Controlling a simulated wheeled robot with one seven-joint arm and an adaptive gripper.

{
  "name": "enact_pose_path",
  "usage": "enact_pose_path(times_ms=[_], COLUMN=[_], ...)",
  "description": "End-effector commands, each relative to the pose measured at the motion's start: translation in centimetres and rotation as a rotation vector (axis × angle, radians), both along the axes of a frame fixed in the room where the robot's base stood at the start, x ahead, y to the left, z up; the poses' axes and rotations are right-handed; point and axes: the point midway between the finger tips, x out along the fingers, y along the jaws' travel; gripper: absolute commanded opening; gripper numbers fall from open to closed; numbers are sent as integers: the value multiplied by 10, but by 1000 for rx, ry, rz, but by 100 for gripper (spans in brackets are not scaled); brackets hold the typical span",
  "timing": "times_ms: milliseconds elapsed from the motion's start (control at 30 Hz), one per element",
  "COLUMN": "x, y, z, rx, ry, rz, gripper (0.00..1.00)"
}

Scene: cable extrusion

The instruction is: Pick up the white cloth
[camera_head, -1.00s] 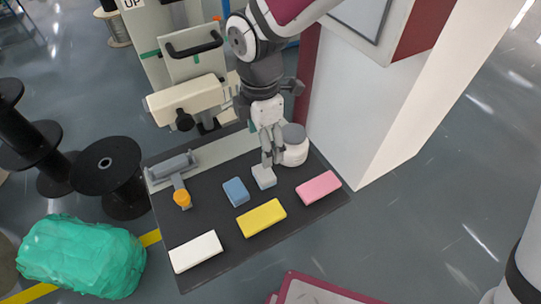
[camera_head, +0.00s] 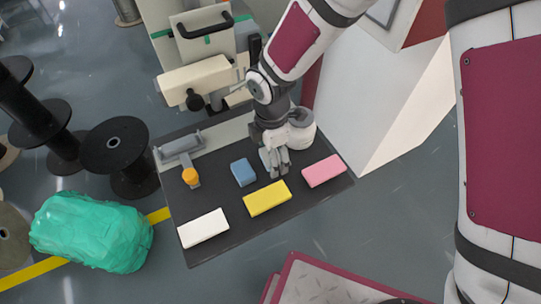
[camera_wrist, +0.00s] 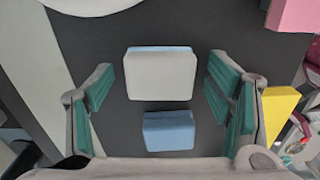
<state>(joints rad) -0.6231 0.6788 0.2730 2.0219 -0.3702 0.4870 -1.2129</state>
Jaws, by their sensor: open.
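A small white cloth (camera_wrist: 160,75), folded into a block with a blue edge along its far side, lies on the dark table top (camera_head: 235,225). In the wrist view it sits between my open finger pads, with dark gaps on both sides. My gripper (camera_head: 274,163) covers it in the head view. My gripper (camera_wrist: 160,90) is empty and points down over the cloth. A small blue block (camera_head: 243,172) lies left of my gripper; it also shows just below the cloth in the wrist view (camera_wrist: 169,131).
A longer white block (camera_head: 203,228), a yellow block (camera_head: 267,198) and a pink block (camera_head: 323,171) lie on the same top. A grey fixture with an orange knob (camera_head: 190,176) stands at the left. A white pillar (camera_head: 375,110) rises behind the right side.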

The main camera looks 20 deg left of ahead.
Motion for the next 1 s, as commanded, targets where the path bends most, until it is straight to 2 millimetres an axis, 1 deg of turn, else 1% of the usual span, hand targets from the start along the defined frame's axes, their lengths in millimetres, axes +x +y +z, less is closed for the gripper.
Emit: enact_pose_path(times_ms=[133,167,200,267,300,333,367,467,500,667,767,867,1000], x=[0,0,0,0,0,0,0,0,0,0,1,1,2], y=[0,0,0,0,0,0,0,0,0,0,1,1,1], z=[0,0,0,0,0,0,0,0,0,1,7,21,48], rx=[0,0,0,0,0,0,0,0,0,1,3,4,4], ry=[0,0,0,0,0,0,0,0,0,-1,-1,-3,-4], rz=[0,0,0,0,0,0,0,0,0,0,-1,-2,-1], gripper=[73,71,62,48,39,33,30,30,27,27,27,27,27])
